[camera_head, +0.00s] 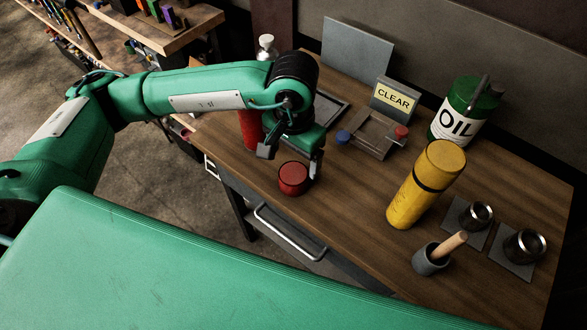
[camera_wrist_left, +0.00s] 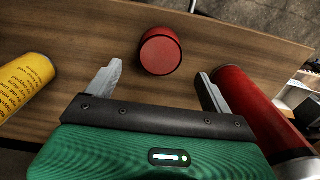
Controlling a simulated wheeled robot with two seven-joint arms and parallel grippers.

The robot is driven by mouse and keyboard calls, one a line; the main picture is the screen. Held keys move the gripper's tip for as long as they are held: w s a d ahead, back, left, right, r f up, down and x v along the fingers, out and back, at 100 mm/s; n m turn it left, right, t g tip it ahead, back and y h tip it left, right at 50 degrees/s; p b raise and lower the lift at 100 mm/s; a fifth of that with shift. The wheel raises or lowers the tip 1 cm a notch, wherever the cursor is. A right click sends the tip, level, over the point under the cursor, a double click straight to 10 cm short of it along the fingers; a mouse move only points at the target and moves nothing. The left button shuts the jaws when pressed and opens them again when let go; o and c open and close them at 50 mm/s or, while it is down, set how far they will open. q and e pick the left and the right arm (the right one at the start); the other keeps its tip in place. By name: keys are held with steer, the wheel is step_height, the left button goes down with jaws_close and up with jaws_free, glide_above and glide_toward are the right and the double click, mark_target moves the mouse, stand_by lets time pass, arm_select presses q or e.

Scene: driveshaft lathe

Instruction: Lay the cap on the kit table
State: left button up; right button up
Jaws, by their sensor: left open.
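The red cap (camera_head: 293,178), a short round cup shape, sits on the wooden table (camera_head: 340,205) near its front edge. In the left wrist view the cap (camera_wrist_left: 160,52) lies between and just beyond my two fingertips, apart from both. My left gripper (camera_head: 292,160) is open and empty, hanging close over the cap with its fingers pointing down. It also shows in the left wrist view (camera_wrist_left: 160,72). A red flask (camera_head: 250,130) stands beside the gripper, partly hidden behind it. My right gripper is not in view.
A yellow flask (camera_head: 427,185), a mortar with pestle (camera_head: 430,259), two dark cups on mats, and an OIL can (camera_head: 464,112) stand to the right. A tray (camera_head: 372,135) with small blue and red pieces lies behind, by a CLEAR sign (camera_head: 394,97). The table's middle front is bare.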

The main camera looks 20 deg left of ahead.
mark_target(294, 172)
arm_select(q)
step_height(294, 172, up, 5)
steer(key=shift+b, duration=0.35)
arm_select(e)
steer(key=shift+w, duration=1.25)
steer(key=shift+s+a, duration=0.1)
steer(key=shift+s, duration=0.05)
